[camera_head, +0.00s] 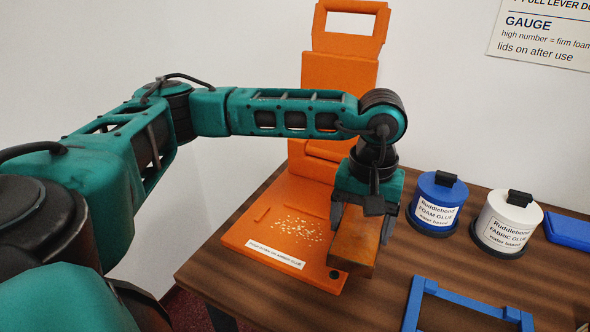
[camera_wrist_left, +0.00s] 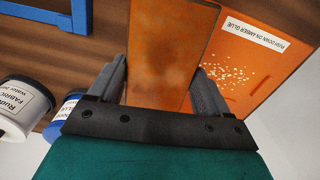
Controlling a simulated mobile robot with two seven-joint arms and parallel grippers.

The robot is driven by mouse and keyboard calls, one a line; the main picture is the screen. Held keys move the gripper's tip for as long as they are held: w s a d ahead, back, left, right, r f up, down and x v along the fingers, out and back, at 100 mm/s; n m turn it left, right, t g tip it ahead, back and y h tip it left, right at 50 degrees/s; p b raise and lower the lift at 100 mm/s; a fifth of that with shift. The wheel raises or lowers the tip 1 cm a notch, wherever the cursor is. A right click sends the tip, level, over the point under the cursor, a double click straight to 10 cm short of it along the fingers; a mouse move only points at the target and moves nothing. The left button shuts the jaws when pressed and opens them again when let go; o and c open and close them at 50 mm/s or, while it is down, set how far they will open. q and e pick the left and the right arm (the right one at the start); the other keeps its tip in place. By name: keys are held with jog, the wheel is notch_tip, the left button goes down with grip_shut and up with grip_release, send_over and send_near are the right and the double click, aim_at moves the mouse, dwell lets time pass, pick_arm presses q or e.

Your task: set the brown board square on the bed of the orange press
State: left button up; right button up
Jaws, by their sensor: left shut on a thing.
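The brown board (camera_head: 352,250) is a rusty brown block between the fingers of my left gripper (camera_head: 362,222), which is shut on it. In the left wrist view the board (camera_wrist_left: 172,50) extends forward from between the two grey fingers. The orange press (camera_head: 340,75) stands against the wall, with its flat bed (camera_head: 255,228) towards me. Pale crumbs (camera_head: 300,228) are scattered on the bed. The board is at the bed's right edge, overlapping part of it in view; I cannot tell whether it touches. My right gripper is not in view.
A blue frame (camera_head: 470,296) lies at the front right, and a blue box (camera_head: 568,232) is at the far right. The wooden counter's left front (camera_head: 215,270) is clear.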

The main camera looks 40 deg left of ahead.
pick_arm(q)
jog(key=a+r+n, duration=0.2)
jog(key=a+n, duration=0.3)
jog(key=n, duration=0.1)
jog(key=n+b, duration=0.3)
jog(key=n, duration=0.8)
send_over(299, 227)
jog(key=shift+f+b, duration=1.75)
jog(key=shift+f, duration=0.8)
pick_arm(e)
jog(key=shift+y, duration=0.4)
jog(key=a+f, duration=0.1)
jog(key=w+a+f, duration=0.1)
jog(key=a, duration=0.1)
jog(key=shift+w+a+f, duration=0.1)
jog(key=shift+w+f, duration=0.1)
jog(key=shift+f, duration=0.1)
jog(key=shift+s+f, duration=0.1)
pick_arm(q)
jog(key=shift+f+b, duration=0.55)
jog(key=shift+f, duration=0.1)
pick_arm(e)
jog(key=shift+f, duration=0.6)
pick_arm(q)
jog(key=o, duration=1.1)
jog(key=shift+r, duration=0.1)
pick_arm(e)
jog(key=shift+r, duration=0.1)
